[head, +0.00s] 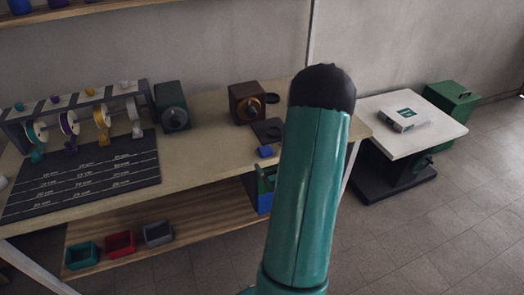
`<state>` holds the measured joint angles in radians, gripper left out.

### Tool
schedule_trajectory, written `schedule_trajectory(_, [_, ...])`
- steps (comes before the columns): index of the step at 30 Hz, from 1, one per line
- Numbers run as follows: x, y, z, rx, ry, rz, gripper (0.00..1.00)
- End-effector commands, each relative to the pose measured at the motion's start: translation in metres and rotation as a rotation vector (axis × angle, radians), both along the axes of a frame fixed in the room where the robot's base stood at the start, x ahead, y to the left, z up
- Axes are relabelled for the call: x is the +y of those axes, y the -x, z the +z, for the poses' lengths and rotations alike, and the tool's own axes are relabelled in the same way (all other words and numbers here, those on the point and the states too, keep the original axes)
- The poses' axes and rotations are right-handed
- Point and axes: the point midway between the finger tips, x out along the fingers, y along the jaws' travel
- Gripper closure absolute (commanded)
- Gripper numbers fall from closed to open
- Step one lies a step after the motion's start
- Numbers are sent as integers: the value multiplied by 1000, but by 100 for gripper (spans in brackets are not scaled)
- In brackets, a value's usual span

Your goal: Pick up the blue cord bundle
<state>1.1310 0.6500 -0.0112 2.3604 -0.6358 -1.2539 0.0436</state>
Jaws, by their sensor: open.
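A small blue thing (266,151) lies near the front edge of the wooden workbench, just left of my arm. It is too small to tell whether it is the blue cord bundle. A blue rounded thing (20,5) is on the upper shelf at the top left, cut off by the picture edge. No other blue thing clearly looks like a cord bundle. My teal arm link with its black end rises in the middle and hides part of the bench. My gripper is not in view.
The workbench (205,170) carries spools, a dark measuring mat (85,185), a green machine (171,106) and a brown one (246,102). Teal, red and grey bins (158,233) and a blue-green box (265,190) are below. A white-topped table (440,125) stands right; floor is clear at lower right.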

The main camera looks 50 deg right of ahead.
Motion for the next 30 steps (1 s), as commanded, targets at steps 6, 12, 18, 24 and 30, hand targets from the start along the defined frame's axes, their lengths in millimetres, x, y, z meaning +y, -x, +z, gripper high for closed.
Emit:
schedule_trajectory(6, [-8,17,-15,-74,-3,-17,10])
schedule_trajectory(12, [-23,-14,-19,-78,-1,-15,10])
schedule_trajectory(18, [-41,-47,-25,-78,-2,-15,10])
schedule_trajectory(24, [-48,-61,-28,-77,-3,-16,10])
schedule_trajectory(30, [-62,-83,-37,-77,-3,-17,10])
